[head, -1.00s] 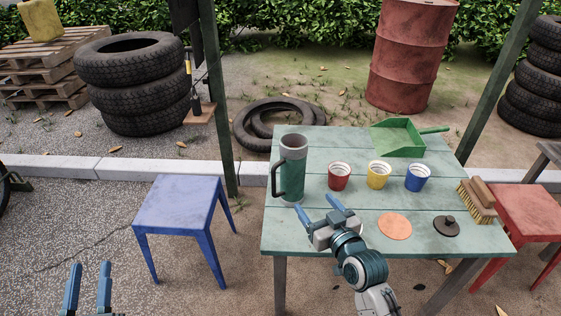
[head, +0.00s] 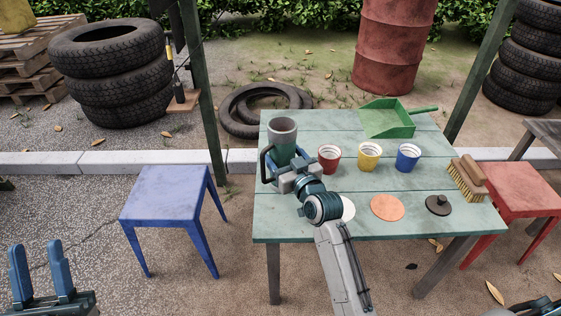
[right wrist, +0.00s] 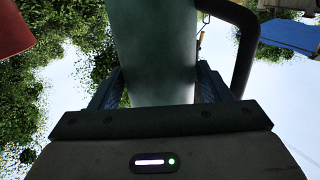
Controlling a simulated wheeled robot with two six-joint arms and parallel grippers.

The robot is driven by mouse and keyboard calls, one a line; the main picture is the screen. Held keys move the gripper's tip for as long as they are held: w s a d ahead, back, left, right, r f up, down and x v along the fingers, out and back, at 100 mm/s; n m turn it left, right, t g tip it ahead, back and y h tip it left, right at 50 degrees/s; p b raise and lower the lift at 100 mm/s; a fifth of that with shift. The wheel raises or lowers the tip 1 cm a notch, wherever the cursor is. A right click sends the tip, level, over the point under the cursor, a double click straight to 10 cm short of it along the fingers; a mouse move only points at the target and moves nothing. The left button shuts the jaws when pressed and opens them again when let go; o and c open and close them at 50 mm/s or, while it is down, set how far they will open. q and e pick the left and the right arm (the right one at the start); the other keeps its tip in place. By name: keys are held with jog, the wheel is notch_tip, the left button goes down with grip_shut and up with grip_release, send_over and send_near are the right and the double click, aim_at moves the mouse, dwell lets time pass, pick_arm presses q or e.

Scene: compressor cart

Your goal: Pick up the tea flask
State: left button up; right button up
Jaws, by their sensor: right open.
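The tea flask (head: 283,137), green with a grey top and a dark handle on its left, stands upright near the left edge of the green table in the head view. My right gripper (head: 286,165) is at its lower body, fingers open on either side of it. In the right wrist view the flask (right wrist: 155,50) fills the space between the two fingers (right wrist: 157,90), with the handle outside them to the right. Whether the fingers touch it is unclear. My left gripper (head: 41,275) is open and empty at the lower left, away from the table.
Red (head: 329,158), yellow (head: 369,155) and blue (head: 407,157) cups stand right of the flask on the table (head: 345,185). Behind them is a green dustpan (head: 388,122). A white disc (head: 347,209), an orange disc (head: 387,207) and a brush (head: 467,180) lie nearby. A blue stool (head: 165,192) stands left.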

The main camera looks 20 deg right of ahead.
jog(key=shift+w+a, duration=0.1)
jog(key=shift+w, duration=0.45)
jog(key=c, duration=1.3)
jog(key=shift+r, duration=0.15)
jog(key=shift+c, duration=0.5)
jog(key=shift+r, duration=0.1)
